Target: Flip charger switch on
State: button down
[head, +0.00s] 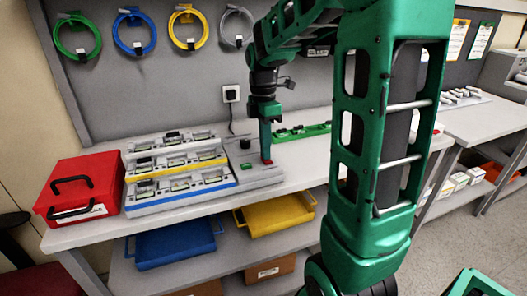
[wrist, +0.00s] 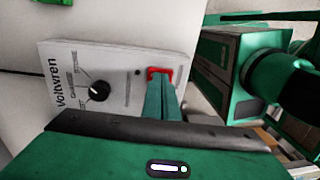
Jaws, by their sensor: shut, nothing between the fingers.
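The charger is a grey unit (head: 245,173) on the bench, to the right of the pump racks. In the wrist view its pale panel (wrist: 115,65) is marked "Voltwren" and has a black round knob (wrist: 98,91). A red switch (wrist: 152,73) sits at the panel's right side, partly hidden by my fingers. My gripper (wrist: 163,88) is shut and empty, with its fingertips at the red switch. In the head view my gripper (head: 266,159) points down at the charger's right end. I cannot tell whether the tips touch the switch or which way it is set.
Racks with several devices (head: 178,168) stand left of the charger, and a red case (head: 80,188) is at the bench's left end. A green strip (head: 303,131) lies behind my gripper. A wall socket (head: 231,93) and coiled cables hang behind. Blue (head: 172,243) and yellow (head: 275,214) bins sit below.

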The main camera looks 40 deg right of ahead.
notch_tip(320, 180, up, 14)
jog(key=w, duration=0.1)
jog(key=shift+w+d, duration=0.2)
jog(key=shift+w, duration=0.2)
dwell(0.3)
jog(key=shift+s+f, duration=0.1)
jog(key=shift+s+a, duration=0.1)
jog(key=shift+s, duration=0.55)
jog(key=f, duration=0.4)
jog(key=s+f, duration=0.1)
jog(key=f, duration=0.9)
jog(key=shift+s+a, duration=0.25)
jog(key=shift+s, duration=0.15)
jog(key=shift+r, duration=0.1)
